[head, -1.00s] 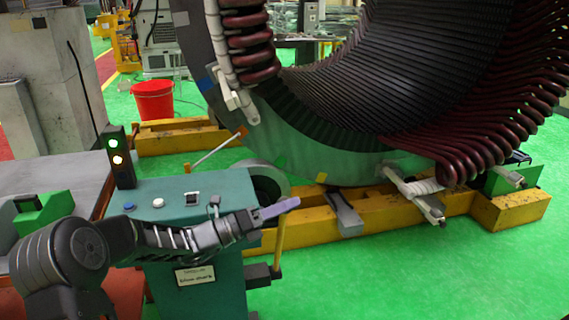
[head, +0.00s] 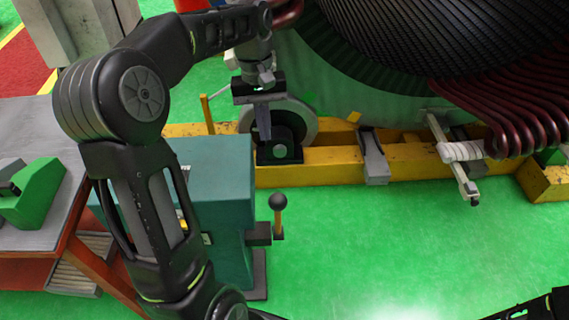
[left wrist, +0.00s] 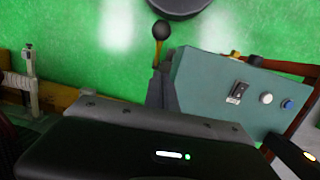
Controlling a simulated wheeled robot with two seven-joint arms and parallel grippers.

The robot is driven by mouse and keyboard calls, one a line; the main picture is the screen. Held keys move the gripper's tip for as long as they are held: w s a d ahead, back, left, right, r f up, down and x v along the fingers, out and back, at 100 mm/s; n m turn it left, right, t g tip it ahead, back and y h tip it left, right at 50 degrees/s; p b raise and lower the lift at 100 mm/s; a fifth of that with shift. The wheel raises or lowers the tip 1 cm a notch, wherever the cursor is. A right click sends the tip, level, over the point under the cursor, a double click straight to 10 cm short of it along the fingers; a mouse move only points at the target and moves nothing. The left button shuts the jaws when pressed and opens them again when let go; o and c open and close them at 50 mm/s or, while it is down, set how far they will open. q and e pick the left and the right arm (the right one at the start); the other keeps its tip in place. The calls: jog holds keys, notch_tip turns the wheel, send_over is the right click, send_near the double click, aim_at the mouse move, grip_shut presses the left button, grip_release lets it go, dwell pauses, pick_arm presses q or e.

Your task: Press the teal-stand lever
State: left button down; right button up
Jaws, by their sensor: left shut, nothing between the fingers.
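The lever is a yellow rod with a black ball knob (head: 277,201), upright at the right side of the teal stand (head: 220,190). In the left wrist view the lever knob (left wrist: 161,30) shows at the top middle, with the teal stand (left wrist: 215,80) to its right. My left gripper (head: 264,132) is shut and empty. It points down, above and behind the lever in the head view, apart from it. My left arm hides part of the stand's top. My right gripper is out of view.
A grey wheel (head: 300,112) on a yellow base beam (head: 335,165) lies behind the gripper, below the large stator with dark red coils (head: 470,100). A grey table with a green block (head: 35,190) stands at left. Green floor right of the lever is clear.

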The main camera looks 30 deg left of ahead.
pick_arm(q)
jog(key=s+d+f, duration=0.2)
jog(key=f, duration=0.3)
jog(key=s+d+f+p, duration=0.1)
jog(key=d+f, duration=0.1)
jog(key=f, duration=0.4)
jog(key=shift+s+d+f, duration=0.15)
jog(key=shift+s+f, duration=0.15)
jog(key=shift+s, duration=0.05)
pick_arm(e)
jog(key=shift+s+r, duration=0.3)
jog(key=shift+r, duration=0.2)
pick_arm(q)
jog(key=shift+f, duration=0.1)
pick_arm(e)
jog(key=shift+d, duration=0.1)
